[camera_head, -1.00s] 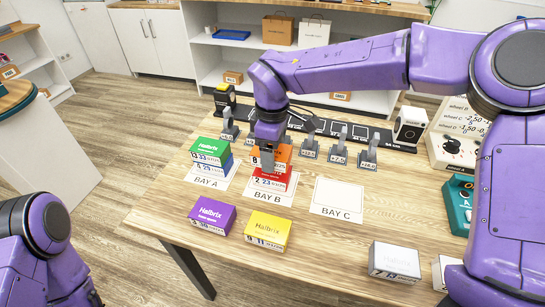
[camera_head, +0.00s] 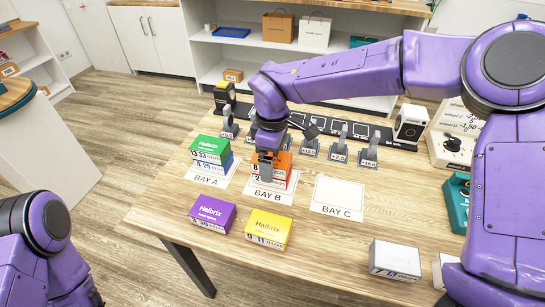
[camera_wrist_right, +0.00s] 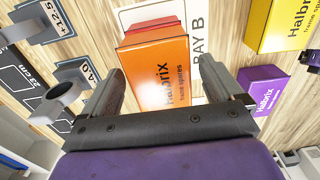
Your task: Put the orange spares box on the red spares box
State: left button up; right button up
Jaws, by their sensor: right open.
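The orange spares box (camera_head: 285,161) sits on top of the red spares box (camera_head: 291,183) at Bay B in the head view. The right gripper (camera_head: 266,166) is over the stack, and its fingers hide part of both boxes. In the right wrist view the open gripper (camera_wrist_right: 165,85) has a finger on each side of the orange box (camera_wrist_right: 163,72), with a gap visible at the sides. A strip of the red box (camera_wrist_right: 148,37) shows past the orange one. The left gripper is out of view; only my left arm shows.
A green box (camera_head: 210,148) on a blue box (camera_head: 214,166) stands at Bay A. Purple (camera_head: 212,215), yellow (camera_head: 268,229) and white (camera_head: 395,259) boxes lie along the front. Bay C card (camera_head: 338,198) is empty. A row of grey holders (camera_head: 310,147) stands behind.

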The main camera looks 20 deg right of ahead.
notch_tip(320, 180, up, 12)
